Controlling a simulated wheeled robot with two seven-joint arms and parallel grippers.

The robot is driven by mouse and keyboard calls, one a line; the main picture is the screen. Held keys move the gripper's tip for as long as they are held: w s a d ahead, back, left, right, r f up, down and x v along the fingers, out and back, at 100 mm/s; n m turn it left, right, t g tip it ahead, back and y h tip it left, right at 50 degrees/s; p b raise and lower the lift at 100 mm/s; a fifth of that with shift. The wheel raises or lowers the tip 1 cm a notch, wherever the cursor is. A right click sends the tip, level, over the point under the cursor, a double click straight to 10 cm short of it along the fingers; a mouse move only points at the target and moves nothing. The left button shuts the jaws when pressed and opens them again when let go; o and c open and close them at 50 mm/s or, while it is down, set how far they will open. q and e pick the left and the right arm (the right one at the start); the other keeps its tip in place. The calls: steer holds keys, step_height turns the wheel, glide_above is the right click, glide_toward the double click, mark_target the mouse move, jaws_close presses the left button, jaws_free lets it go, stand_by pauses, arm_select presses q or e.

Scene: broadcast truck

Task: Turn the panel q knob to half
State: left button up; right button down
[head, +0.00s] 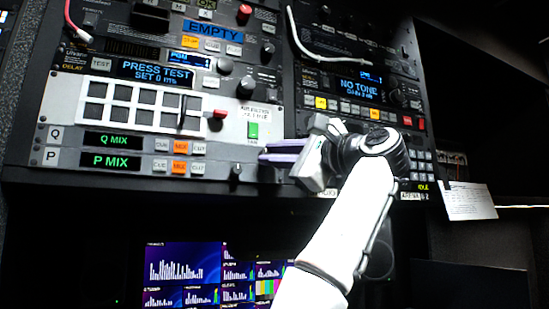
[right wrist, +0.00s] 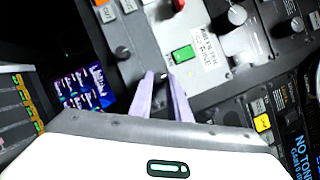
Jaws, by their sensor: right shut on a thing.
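The control panel has a Q row with a green "Q MIX" display (head: 113,140) and a P row with a "P MIX" display (head: 111,161) below it. My right gripper (head: 264,154) is at the panel's lower right, its pale purple fingers closed in from the right. In the right wrist view, its fingertips (right wrist: 160,76) reach the panel face beside the green switch (right wrist: 182,54). My left gripper is not in view.
A bare black knob (head: 236,171) stands close by, left of and below the fingers; it also shows in the right wrist view (right wrist: 122,52). The green switch (head: 253,130) and a red-tipped lever (head: 217,114) are above. Monitors (head: 182,263) glow below the panel.

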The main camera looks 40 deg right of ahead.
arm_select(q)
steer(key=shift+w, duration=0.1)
arm_select(e)
steer(key=shift+f+m, duration=0.1)
steer(key=shift+m, duration=0.3)
steer(key=c, duration=1.7)
jaws_free()
steer(key=shift+o, duration=0.2)
steer(key=shift+s, duration=0.1)
